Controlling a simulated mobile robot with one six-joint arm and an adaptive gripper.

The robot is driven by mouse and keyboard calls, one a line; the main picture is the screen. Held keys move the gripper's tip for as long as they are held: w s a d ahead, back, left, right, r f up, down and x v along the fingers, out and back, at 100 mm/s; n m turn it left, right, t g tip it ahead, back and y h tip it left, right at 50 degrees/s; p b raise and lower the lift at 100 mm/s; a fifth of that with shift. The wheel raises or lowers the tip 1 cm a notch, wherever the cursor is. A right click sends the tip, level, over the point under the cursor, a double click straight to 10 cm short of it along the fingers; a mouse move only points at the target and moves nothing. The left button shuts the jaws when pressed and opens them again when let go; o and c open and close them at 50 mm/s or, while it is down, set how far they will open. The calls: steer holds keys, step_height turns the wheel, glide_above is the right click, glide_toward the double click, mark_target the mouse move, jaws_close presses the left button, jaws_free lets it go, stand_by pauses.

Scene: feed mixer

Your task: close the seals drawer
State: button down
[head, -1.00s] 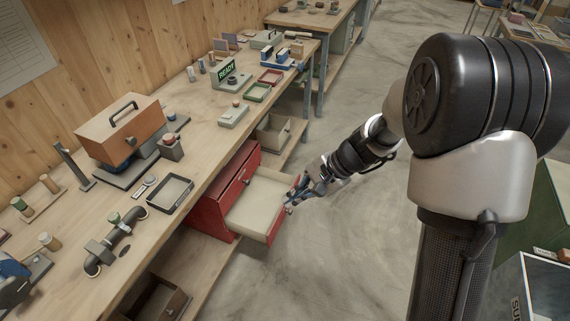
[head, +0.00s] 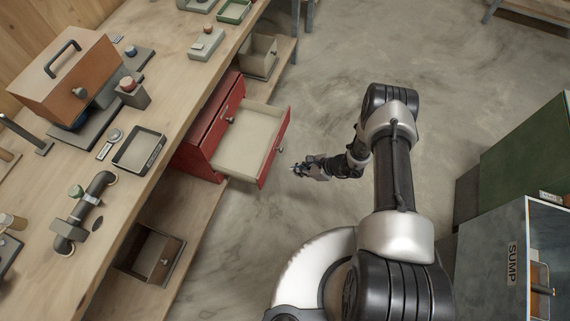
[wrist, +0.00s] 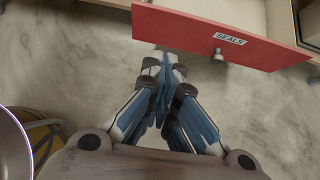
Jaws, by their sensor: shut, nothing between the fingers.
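The seals drawer (head: 252,141) is pulled out of the red cabinet (head: 208,122) under the workbench, and its pale inside looks empty. In the wrist view its red front (wrist: 190,32) carries a SEALS label and a small round knob (wrist: 217,55). My gripper (head: 294,169) is shut and empty, to the right of the drawer front and apart from it in the head view. In the wrist view my gripper (wrist: 165,62) points toward the lower edge of the front, left of the knob. I cannot tell the exact gap.
The wooden workbench (head: 150,190) runs along the left with an orange box (head: 72,80) and a black tray (head: 140,150) on it. Open wooden bins (head: 150,252) sit below. A SUMP cabinet (head: 495,270) stands at the right. The floor between is clear.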

steer(key=b, duration=0.3)
glide_toward(264, 170)
step_height(264, 170, down, 4)
steer(key=d, duration=0.1)
steer(key=a, duration=0.2)
steer(key=w+a+b, duration=0.1)
steer(key=shift+w+a+b, duration=0.15)
steer(key=shift+a+b, duration=0.15)
steer(key=shift+a, duration=0.1)
steer(key=shift+a+r, duration=0.1)
